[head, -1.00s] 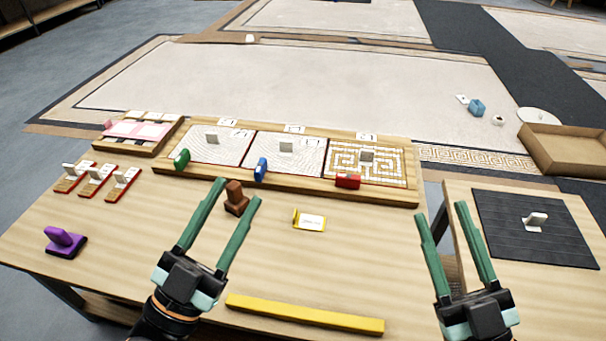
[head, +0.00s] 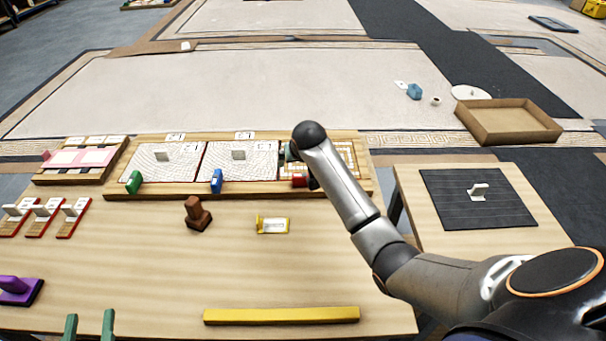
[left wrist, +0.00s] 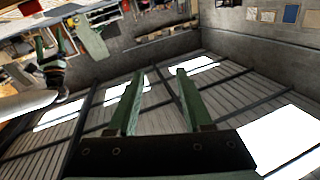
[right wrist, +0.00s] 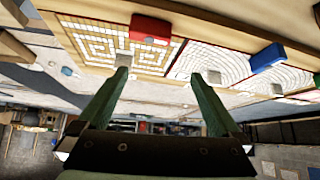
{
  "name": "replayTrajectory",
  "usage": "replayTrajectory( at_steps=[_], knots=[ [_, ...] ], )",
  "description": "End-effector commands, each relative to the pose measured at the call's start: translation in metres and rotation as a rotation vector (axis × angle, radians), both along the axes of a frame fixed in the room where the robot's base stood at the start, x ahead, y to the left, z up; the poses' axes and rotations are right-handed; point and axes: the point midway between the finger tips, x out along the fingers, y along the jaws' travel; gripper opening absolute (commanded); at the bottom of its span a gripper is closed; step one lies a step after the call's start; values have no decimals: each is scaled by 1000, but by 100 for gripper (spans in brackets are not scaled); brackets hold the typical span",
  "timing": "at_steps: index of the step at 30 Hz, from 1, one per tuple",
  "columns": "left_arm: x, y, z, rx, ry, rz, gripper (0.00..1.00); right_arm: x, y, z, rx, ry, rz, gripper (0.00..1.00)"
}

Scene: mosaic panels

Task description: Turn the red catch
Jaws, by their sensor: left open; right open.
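The red catch (head: 299,181) is a small red block at the front edge of the right-hand mosaic panel (head: 347,158), which has a square maze pattern. My right arm partly covers both in the head view. In the right wrist view the red catch (right wrist: 150,30) lies beyond the fingertips of my open right gripper (right wrist: 160,74), apart from them. The maze panel (right wrist: 100,45) and its grey knob show there too. My left gripper (head: 90,324) is open and empty at the bottom left of the head view; its fingers (left wrist: 160,73) point away from the panels.
A green catch (head: 134,182) and a blue catch (head: 217,181) sit at the other two panels. A brown block (head: 197,213), a yellow card holder (head: 272,225) and a yellow bar (head: 281,315) stand on the table. A side table with a black mat (head: 500,212) is to the right.

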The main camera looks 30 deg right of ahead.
Motion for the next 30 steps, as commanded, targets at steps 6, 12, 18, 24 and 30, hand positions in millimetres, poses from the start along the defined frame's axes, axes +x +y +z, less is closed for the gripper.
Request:
replayTrajectory(
  at_steps=[6, 12, 18, 24, 30],
  knots=[
    [-1, 1, -18, 0, 75, 8, 50, -8, -9, 13, 111, 197, -132, 100],
    [-1, 0, -13, 0, 46, 5, 50, -11, -10, 9, 130, 235, -153, 100],
    [-1, -2, 26, 0, -116, -15, 50, -5, -13, -8, 127, 234, -151, 100],
    [-9, -5, 70, 0, -300, -42, 50, 1, -17, -25, 126, 232, -150, 100],
    [-25, -9, 110, 0, -484, -73, 50, 7, -20, -41, 126, 231, -150, 100]
  ],
)
